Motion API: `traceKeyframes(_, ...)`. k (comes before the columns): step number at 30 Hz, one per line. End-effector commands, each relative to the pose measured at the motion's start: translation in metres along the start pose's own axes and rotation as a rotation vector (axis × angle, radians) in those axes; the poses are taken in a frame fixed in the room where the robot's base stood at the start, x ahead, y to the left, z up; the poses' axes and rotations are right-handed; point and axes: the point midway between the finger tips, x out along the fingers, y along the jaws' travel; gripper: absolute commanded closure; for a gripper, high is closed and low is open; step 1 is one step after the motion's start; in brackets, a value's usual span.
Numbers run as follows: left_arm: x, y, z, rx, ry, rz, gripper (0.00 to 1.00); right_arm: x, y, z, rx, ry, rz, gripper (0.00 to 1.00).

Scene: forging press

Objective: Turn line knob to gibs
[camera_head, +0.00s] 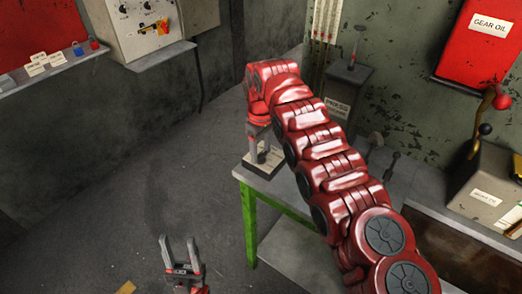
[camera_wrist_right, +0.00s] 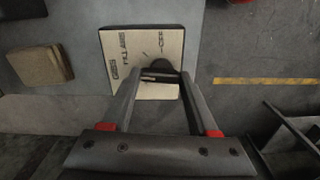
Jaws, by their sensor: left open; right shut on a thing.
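The line knob (camera_wrist_right: 160,76) is a dark piece on a pale label plate (camera_wrist_right: 120,40) in the right wrist view. The plate carries lettering that seems to read gibs at the left and pillars above it, with a further mark at the right. My right gripper (camera_wrist_right: 158,72) is shut on the knob from above, with its fingers partly hiding it. Which label the knob points to is not clear. In the head view my right gripper (camera_head: 262,142) reaches down to the plate (camera_head: 264,160) on the bench corner. My left gripper (camera_head: 180,250) is open and empty, low over the floor.
The green-legged bench (camera_head: 250,220) stands under my right arm. A press box (camera_head: 346,86) is behind it, and a lever box (camera_head: 485,190) at the right. A control panel (camera_head: 140,25) is at the upper left. The floor (camera_head: 130,190) between is clear.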

Motion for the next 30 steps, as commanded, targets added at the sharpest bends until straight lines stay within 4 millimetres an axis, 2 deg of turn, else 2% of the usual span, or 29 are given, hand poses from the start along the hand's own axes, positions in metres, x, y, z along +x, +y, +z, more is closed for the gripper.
traceKeyframes(9,0.0006,0.0,-0.0001,0.0,0.0,0.0,0.5,0.0002,-0.0001,0.0002,-0.087,-0.001,-0.001,0.96)
traceKeyframes(23,0.0006,0.0,-0.0001,0.0,0.0,0.0,0.5,0.0002,0.0001,0.0001,-0.097,-0.001,0.0,0.96)
traceKeyframes(24,0.0006,0.0,-0.0001,0.0,0.0,0.0,0.5,0.0002,0.0001,0.0001,-0.096,-0.001,0.0,0.33)
traceKeyframes(28,0.0006,0.0,-0.0001,0.0,0.0,0.0,0.5,0.0002,0.0001,0.0001,-0.096,-0.001,0.0,0.1)
traceKeyframes(30,0.0006,0.0,-0.0001,0.0,0.0,0.0,0.5,0.0001,0.0001,0.0,-0.096,0.0,0.0,0.1)
